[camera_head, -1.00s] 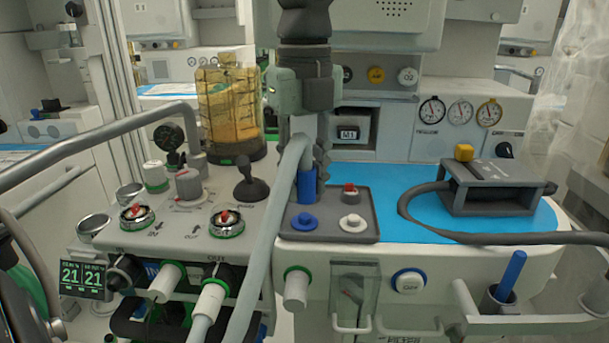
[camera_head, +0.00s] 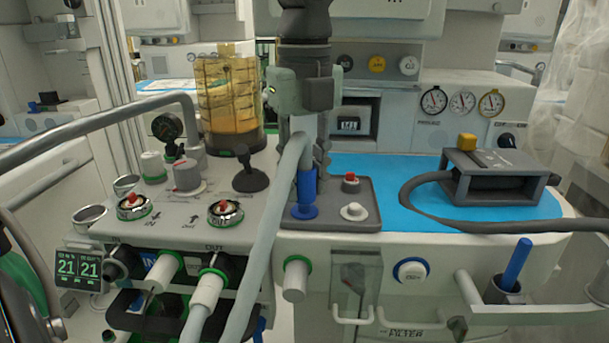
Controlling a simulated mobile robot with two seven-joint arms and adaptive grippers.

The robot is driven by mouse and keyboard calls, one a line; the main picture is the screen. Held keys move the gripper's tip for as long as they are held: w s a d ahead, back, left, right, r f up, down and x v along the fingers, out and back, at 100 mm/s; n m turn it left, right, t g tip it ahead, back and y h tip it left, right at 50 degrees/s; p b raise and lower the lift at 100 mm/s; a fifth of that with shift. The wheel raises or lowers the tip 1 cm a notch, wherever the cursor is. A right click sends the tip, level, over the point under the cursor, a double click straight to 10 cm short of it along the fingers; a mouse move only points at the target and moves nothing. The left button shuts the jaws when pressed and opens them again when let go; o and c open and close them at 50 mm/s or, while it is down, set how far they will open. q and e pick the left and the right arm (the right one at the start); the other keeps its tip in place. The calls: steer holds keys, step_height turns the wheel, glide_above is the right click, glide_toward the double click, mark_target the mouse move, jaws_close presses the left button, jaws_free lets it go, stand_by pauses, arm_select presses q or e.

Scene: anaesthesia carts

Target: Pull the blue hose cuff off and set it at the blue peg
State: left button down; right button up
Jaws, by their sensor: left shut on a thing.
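My left gripper (camera_head: 309,160) reaches down from the top centre, fingers pointing down over the dark tray. It is shut on the blue hose cuff (camera_head: 306,188) at the end of a pale grey hose (camera_head: 268,235). The cuff is upright. The blue peg (camera_head: 303,211) shows as a round blue base at the tray's left. The cuff's lower end meets this base in the picture; the peg's upper part is hidden, and I cannot tell whether the cuff is fully seated. The hose arches from the cuff down past the cart's front edge. My right gripper is out of view.
The dark tray (camera_head: 370,222) also holds a white peg (camera_head: 354,212) and a red-topped piece (camera_head: 350,182). A metal rail (camera_head: 80,130) crosses the left.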

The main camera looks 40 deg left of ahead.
mark_target(304, 168)
arm_select(q)
steer(key=shift+b, duration=0.8)
stand_by(1.4)
steer(key=shift+f+b, duration=1)
steer(key=shift+f, duration=0.05)
steer(key=c, duration=1.1)
jaws_free()
steer(key=shift+c, duration=0.2)
step_height(304, 168, up, 12)
steer(key=shift+r, duration=0.1)
